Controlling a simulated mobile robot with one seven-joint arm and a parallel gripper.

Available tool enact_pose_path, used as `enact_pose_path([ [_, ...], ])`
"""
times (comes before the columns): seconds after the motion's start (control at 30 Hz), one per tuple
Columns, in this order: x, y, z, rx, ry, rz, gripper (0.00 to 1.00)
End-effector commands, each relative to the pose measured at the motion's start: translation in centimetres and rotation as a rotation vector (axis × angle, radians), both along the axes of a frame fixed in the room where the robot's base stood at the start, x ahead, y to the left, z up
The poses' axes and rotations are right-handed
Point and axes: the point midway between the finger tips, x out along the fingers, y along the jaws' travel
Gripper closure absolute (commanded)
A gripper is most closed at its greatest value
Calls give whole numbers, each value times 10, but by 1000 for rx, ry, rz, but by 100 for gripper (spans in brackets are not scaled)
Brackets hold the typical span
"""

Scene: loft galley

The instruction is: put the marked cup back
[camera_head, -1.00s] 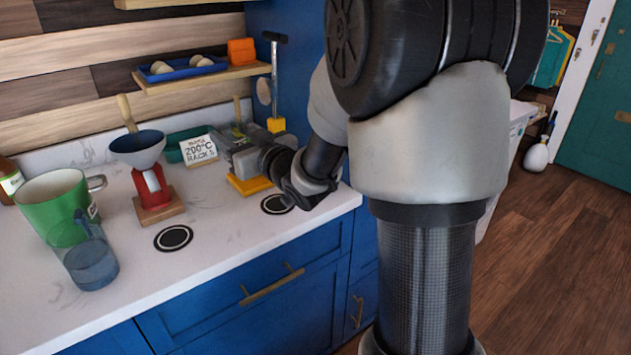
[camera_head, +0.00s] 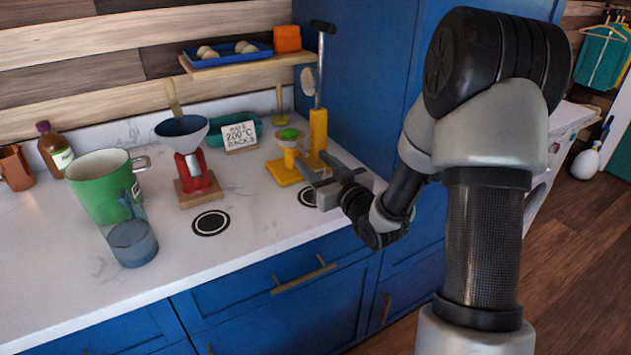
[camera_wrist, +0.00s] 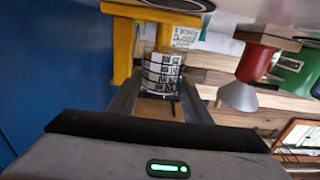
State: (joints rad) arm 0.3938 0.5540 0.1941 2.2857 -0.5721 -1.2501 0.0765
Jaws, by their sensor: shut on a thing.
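In the wrist view a small cup (camera_wrist: 161,74) with black-and-white bands sits between the fingertips of my gripper (camera_wrist: 160,86). This appears to be the marked cup, and my gripper is shut on it. In the head view my gripper (camera_head: 320,170) is above the counter, beside the front of a yellow stand (camera_head: 318,130). The held cup cannot be made out clearly there. A black round mark with a white ring (camera_head: 308,198) lies below the gripper, partly hidden by it. A second such mark (camera_head: 210,223) is bare, farther left.
A funnel on a red stand (camera_head: 194,170), a green mug (camera_head: 100,185) and a clear blue cup (camera_head: 133,243) stand to the left. A sign (camera_head: 240,136) and teal dish are behind. A shelf (camera_head: 250,62) overhangs. The counter front is mostly clear.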

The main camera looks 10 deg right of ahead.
Motion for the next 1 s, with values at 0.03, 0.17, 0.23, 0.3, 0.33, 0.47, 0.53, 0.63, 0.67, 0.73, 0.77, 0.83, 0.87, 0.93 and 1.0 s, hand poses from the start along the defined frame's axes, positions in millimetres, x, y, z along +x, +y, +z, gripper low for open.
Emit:
enact_pose_path([
  [0.03,0,0,-4,1,-1,0,78],
  [0.17,0,0,-13,1,0,0,78],
  [0.23,0,0,-23,1,3,0,78],
  [0.3,0,0,-34,3,2,0,78],
  [0.33,0,0,-38,2,2,0,78],
  [0.47,0,0,-43,0,-2,0,78],
  [0.53,0,0,-42,0,-3,0,78],
  [0.63,0,0,-43,0,-2,0,78],
  [0.67,0,0,-43,0,-2,0,78],
  [0.73,0,0,-46,0,-2,0,78],
  [0.77,0,0,-47,0,-2,0,78],
  [0.83,0,0,-45,-1,-1,0,49],
  [0.87,0,0,-45,-1,-1,0,44],
  [0.93,0,0,-45,-1,-1,0,37],
  [1.0,0,0,-45,-1,-1,0,37],
])
